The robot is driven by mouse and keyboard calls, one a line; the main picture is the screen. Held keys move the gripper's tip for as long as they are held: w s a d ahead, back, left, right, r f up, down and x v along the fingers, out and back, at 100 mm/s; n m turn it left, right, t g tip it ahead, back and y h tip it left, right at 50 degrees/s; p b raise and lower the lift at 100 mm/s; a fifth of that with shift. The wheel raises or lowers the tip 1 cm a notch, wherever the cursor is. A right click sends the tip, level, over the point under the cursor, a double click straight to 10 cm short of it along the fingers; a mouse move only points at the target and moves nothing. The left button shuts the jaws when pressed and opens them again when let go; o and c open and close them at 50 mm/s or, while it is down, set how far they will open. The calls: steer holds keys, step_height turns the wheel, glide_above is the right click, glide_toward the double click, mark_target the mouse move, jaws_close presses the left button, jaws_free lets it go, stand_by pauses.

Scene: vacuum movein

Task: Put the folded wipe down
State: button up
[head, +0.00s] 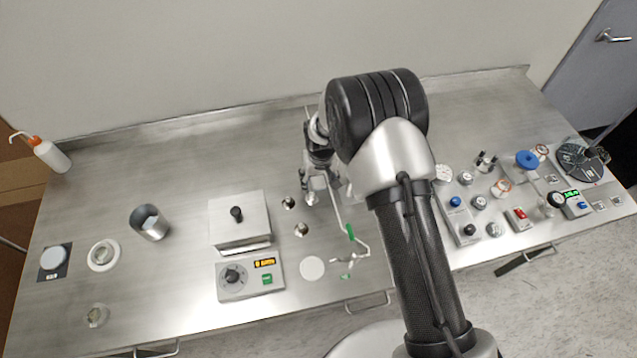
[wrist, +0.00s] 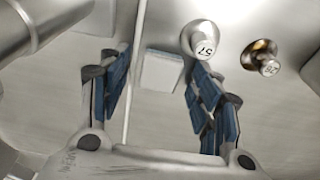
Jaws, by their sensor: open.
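The folded wipe (wrist: 161,70) is a small pale square lying flat on the steel bench top in the wrist view. My gripper (wrist: 160,82) is open, its blue-padded fingers standing apart on either side of the wipe. I see no finger touching it. In the head view my gripper (head: 314,190) is low over the middle of the bench, and I cannot make out the wipe there.
A metal piece marked 57 (wrist: 203,40) stands close by the right finger, with a brassy knob (wrist: 262,57) beyond it. A thin pale rod or tube (wrist: 135,60) runs beside the left finger. A boxy heater-like unit (head: 240,222) stands left on the bench (head: 130,190).

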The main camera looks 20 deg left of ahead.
mark_target(319, 182)
steer(key=shift+c, duration=0.5)
steer(key=c, duration=0.8)
steer(key=shift+r, duration=0.1)
step_height(319, 182, up, 20)
steer(key=p, duration=0.3)
steer(key=d+b, duration=0.1)
steer(key=d, duration=0.2)
steer(key=d+f+m+b, duration=0.1)
steer(key=d, duration=0.2)
steer(key=d+f+m+b, duration=0.1)
steer(key=d, duration=0.3)
steer(key=shift+w+f, duration=0.2)
steer(key=shift+w, duration=0.15)
steer(key=s+d+f+m+b, duration=0.1)
steer(key=s+d, duration=0.1)
steer(key=d, duration=0.5)
steer(key=s+d+f+m+b, duration=0.2)
steer(key=s+d, duration=0.1)
steer(key=d, duration=0.4)
steer(key=s+d+f+m+h+b, duration=0.1)
steer(key=s+d+f+b, duration=0.1)
steer(key=d, duration=0.5)
steer(key=shift+s+d, duration=0.2)
steer(key=shift+s, duration=0.45)
